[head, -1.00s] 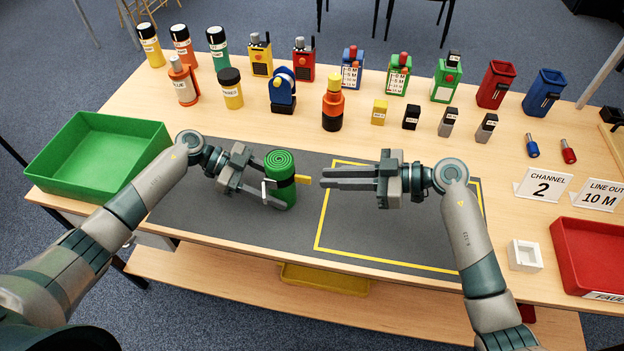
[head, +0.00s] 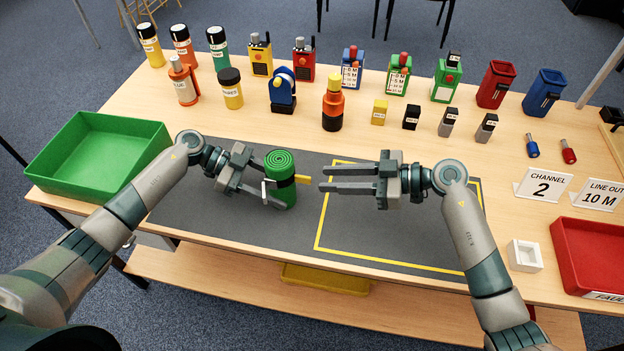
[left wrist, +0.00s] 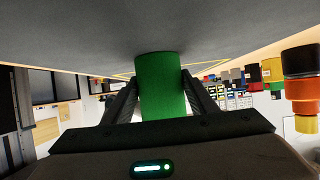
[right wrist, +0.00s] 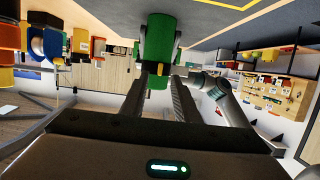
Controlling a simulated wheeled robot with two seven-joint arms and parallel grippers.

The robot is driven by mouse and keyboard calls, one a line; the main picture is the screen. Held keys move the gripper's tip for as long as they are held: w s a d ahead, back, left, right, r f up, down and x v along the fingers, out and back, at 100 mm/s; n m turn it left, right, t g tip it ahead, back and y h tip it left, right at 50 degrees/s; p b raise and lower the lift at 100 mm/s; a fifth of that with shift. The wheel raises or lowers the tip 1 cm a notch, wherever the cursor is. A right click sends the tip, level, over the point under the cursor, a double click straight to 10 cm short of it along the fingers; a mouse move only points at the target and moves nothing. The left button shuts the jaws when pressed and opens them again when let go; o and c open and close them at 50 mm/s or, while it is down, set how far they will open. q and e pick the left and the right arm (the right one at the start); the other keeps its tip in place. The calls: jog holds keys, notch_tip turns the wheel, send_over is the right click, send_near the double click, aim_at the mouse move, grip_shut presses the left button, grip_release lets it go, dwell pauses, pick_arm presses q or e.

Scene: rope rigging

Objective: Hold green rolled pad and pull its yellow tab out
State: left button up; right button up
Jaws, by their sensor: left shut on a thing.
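The green rolled pad (head: 281,190) stands upright on the dark mat, with a black strap around its middle. Its yellow tab (head: 303,179) sticks out to the right. My left gripper (head: 274,192) is shut on the pad from the left; the pad also fills the space between its fingers in the left wrist view (left wrist: 163,85). My right gripper (head: 322,179) is open and empty, just right of the tab, its fingers pointing left at it. In the right wrist view the pad (right wrist: 160,38) and tab (right wrist: 160,68) show ahead of the parted fingers.
The dark mat (head: 220,215) has a yellow outlined area on its right. A green tray (head: 75,185) is at the left, a red tray (head: 590,250) at the right. Bottles, radios and boxes line the back. A white holder (head: 525,256) stands right of my right arm.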

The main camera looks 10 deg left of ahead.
jog(key=shift+f, duration=0.15)
dwell(0.3)
jog(key=shift+x, duration=2.45)
grip_shut()
jog(key=shift+d, duration=1.9)
dwell(0.5)
grip_release()
